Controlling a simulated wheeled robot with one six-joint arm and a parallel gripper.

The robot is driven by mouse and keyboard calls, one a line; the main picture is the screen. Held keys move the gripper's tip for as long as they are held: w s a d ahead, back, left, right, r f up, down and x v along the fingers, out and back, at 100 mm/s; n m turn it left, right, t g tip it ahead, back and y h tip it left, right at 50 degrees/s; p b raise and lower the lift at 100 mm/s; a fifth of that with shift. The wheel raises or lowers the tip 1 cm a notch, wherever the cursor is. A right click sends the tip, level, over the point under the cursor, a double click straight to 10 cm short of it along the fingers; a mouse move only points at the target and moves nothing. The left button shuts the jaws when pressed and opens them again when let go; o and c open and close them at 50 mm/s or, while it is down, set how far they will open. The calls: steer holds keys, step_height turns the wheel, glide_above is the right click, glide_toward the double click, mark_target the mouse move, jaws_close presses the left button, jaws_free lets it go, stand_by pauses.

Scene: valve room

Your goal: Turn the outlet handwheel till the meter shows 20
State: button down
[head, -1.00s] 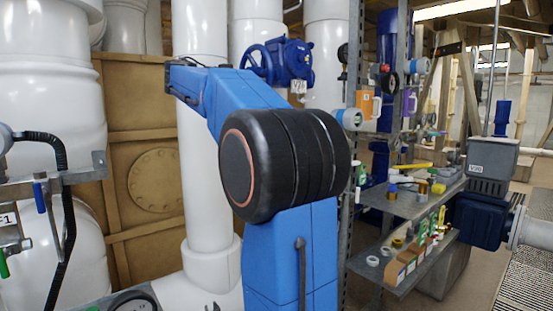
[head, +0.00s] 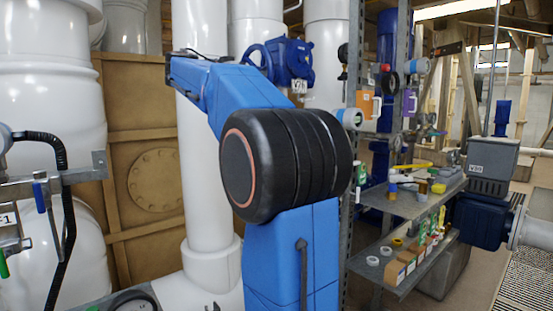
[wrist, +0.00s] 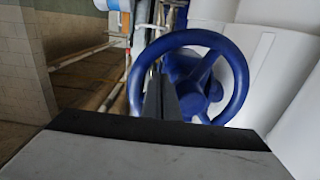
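A blue handwheel (wrist: 236,88) fills the middle right of the wrist view, its hub and spokes showing. A blue handwheel (head: 256,56) on a blue valve body also shows in the head view, partly behind my arm; I cannot tell if it is the same one. My gripper (wrist: 160,80) shows as two dark fingers close together, overlapping the wheel's left inner part. I see nothing between them. I cannot tell whether they touch rim or spoke. My gripper is not clear in the head view. Round meter-like devices (head: 351,118) stand right of my arm, with no readable number.
Large white pipes (head: 203,150) stand behind my arm. A metal shelf (head: 410,200) with bottles and small parts is at the right. A grey bracket with a black hose (head: 66,215) is at the left.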

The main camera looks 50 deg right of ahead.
steer(key=shift+s+r, duration=0.2)
steer(key=shift+r, duration=0.45)
steer(key=shift+w+r, duration=0.2)
steer(key=shift+r, duration=0.65)
steer(key=shift+w+d+r, duration=0.1)
steer(key=shift+w+r, duration=0.3)
steer(key=shift+r, duration=0.35)
steer(key=shift+w, duration=0.1)
steer(key=shift+w+d+r, duration=0.2)
steer(key=shift+w+r, duration=0.35)
